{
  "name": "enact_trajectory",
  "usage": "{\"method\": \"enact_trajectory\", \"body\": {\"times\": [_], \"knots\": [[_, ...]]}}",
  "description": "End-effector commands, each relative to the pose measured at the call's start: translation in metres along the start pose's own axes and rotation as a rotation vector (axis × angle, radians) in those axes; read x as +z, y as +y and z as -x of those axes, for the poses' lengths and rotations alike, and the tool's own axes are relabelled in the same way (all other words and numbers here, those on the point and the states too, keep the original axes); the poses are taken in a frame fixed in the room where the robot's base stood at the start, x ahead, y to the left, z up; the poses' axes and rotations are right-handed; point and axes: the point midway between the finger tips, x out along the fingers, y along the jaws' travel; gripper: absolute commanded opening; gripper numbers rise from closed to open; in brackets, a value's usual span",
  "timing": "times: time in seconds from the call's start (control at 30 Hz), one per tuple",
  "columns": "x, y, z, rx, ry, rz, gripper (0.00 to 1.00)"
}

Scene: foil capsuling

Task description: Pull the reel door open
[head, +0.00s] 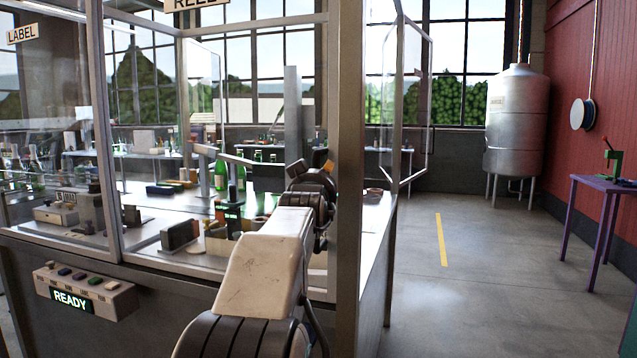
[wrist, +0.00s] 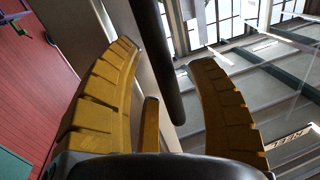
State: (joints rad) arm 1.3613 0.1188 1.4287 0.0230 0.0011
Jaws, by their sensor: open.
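The reel door is a framed glass panel (head: 258,85) under the REEL sign (head: 195,3) on the front of the machine enclosure; I cannot tell whether it is ajar. The sign also shows in the wrist view (wrist: 288,138). My gripper (head: 322,170) is at the right side of this panel, by the grey corner post, mostly hidden behind my own wrist. In the wrist view, my gripper's yellow fingers (wrist: 168,62) are open. A dark round bar (wrist: 158,55), seemingly the door handle, runs between them; I see no clear contact with either finger.
The grey corner post (head: 347,150) stands just right of my gripper. Another framed glass panel (head: 408,95) juts out at the enclosure's right side. A button box (head: 82,288) reading READY is at front left. The floor (head: 470,270) to the right is clear, before a purple table (head: 605,185).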

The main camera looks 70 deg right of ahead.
Motion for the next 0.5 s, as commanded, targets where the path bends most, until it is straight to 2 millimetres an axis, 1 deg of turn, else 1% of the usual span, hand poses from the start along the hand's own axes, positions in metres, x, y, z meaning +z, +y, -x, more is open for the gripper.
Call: {"method": "enact_trajectory", "body": {"times": [0.07, 0.1, 0.5], "knots": [[0.0, 0.0, 0.0001, 0.0, 0.0, 0.0, 0.52], [0.0, 0.0, 0.0001, 0.0, 0.0, 0.0, 0.54], [0.0, 0.0, 0.0003, 0.0, 0.0, 0.0, 0.19]]}}
